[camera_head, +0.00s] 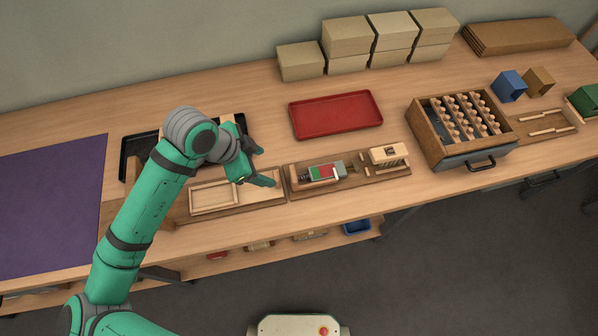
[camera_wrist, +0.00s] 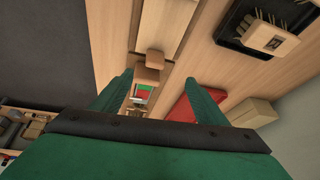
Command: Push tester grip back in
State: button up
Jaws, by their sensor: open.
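The tester (camera_head: 322,172), a small device with a red and green face, lies on a wooden board (camera_head: 375,180) near the front of the bench. A dark part and a wooden block are at its left end, and a pale piece is at its right. I cannot tell which part is the grip or how far out it sits. My gripper (camera_head: 267,167) is open and empty, just left of the tester and apart from it. In the wrist view the tester's red and green face (camera_wrist: 142,94) shows between my two green fingers (camera_wrist: 160,92), farther off.
A wooden block with a dark window (camera_head: 388,155) stands right of the tester. A red tray (camera_head: 336,114) lies behind it. A shallow wooden tray (camera_head: 214,197) is below my gripper. A wooden box with pegs (camera_head: 440,130) stands farther right. Bare bench lies behind the tester.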

aim_at(292, 174)
jog(key=d+r+m+g, duration=0.2)
jog(key=d, duration=0.2)
jog(key=x, duration=1)
jog(key=shift+w+d+f, duration=0.1)
jog(key=shift+w, duration=0.2)
